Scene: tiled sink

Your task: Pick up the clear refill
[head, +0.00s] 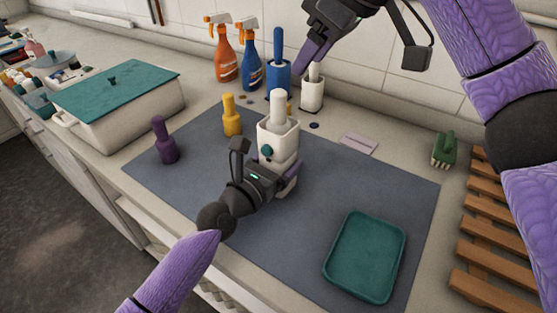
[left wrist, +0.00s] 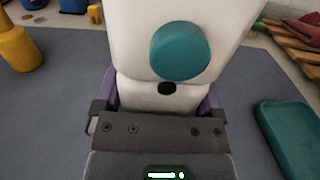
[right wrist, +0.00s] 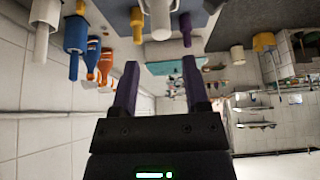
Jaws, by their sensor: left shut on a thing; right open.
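A white dispenser (head: 279,150) with a round teal button (left wrist: 180,52) stands on the grey mat. My left gripper (head: 284,182) is shut around its lower body. A pale, whitish refill-like piece (head: 278,105) sticks up from the dispenser's open top; I cannot tell for sure that it is the clear refill. It also seems to show at the top of the right wrist view (right wrist: 160,22). A yellow refill (head: 231,116) and a purple refill (head: 165,141) stand upright to the left. My right gripper (head: 311,66) is open and empty, high behind the dispenser.
Orange (head: 226,55) and blue (head: 250,58) spray bottles, a blue brush holder (head: 278,78) and a white one (head: 312,94) stand at the back. A teal tray (head: 366,257) lies front right. A large lidded box (head: 115,108) is left; a wooden rack (head: 487,232) is right.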

